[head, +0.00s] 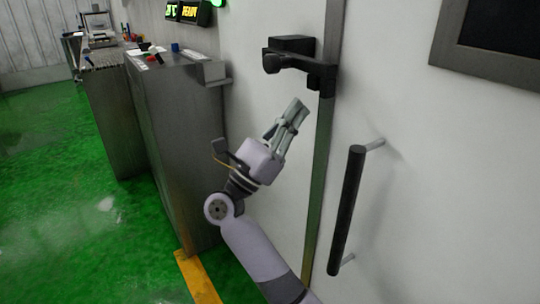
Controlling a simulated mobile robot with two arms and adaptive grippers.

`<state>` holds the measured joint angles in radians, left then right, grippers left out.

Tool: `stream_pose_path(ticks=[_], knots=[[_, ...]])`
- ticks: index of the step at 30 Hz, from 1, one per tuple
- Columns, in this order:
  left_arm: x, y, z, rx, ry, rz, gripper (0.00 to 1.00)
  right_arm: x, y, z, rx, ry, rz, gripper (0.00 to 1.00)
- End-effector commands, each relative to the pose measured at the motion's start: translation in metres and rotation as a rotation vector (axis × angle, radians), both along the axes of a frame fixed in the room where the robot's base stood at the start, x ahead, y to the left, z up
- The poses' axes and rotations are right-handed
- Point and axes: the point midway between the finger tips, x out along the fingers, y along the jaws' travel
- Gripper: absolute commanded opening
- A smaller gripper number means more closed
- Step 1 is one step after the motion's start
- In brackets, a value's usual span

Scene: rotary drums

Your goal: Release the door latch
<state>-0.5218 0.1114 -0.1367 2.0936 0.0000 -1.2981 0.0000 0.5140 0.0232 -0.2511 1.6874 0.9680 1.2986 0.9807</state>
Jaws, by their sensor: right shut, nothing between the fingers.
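The black door latch (300,60) is mounted at the upper middle of the white wall and door, across the metal door edge (321,165). My right gripper (300,106) is below the latch, pointing up toward it, with a visible gap between them. Its fingers are together and hold nothing. The white door (400,190) fills the right side and carries a long black vertical handle (347,210). The door looks closed. My left gripper is not in view.
A grey metal cabinet (180,150) stands left of the arm, with small items on top. A workbench (105,110) runs behind it. Lit displays (188,11) hang above. Green floor (70,220) is open at the left, with a yellow stripe (198,278) near the cabinet.

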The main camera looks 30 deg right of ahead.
Motion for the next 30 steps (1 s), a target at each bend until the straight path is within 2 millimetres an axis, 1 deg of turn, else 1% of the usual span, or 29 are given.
stream_pose_path(ticks=[1,3,7,10,15,23,26,28,29,30], knots=[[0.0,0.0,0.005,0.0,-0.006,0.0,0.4,-0.001,0.01,-0.012,0.004,0.005,0.004,0.0],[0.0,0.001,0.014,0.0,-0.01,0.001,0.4,-0.002,0.021,-0.023,0.003,0.005,0.002,0.0],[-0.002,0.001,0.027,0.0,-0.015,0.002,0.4,-0.006,0.039,-0.04,0.002,0.004,0.002,0.0],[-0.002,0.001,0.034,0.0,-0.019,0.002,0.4,-0.007,0.048,-0.049,0.002,0.003,0.0,0.0],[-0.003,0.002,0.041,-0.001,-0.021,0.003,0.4,-0.009,0.056,-0.056,0.001,0.001,-0.001,0.0],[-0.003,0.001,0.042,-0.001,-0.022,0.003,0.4,-0.009,0.056,-0.056,0.001,0.0,0.0,0.0],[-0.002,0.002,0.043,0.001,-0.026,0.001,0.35,-0.008,0.057,-0.056,-0.002,0.006,-0.001,0.0],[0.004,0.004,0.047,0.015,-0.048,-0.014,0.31,-0.004,0.059,-0.056,-0.023,0.037,-0.004,0.0],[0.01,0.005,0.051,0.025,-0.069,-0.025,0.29,0.0,0.061,-0.056,-0.039,0.062,-0.006,0.0],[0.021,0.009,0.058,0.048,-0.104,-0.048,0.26,0.006,0.064,-0.057,-0.07,0.109,-0.012,0.0]])
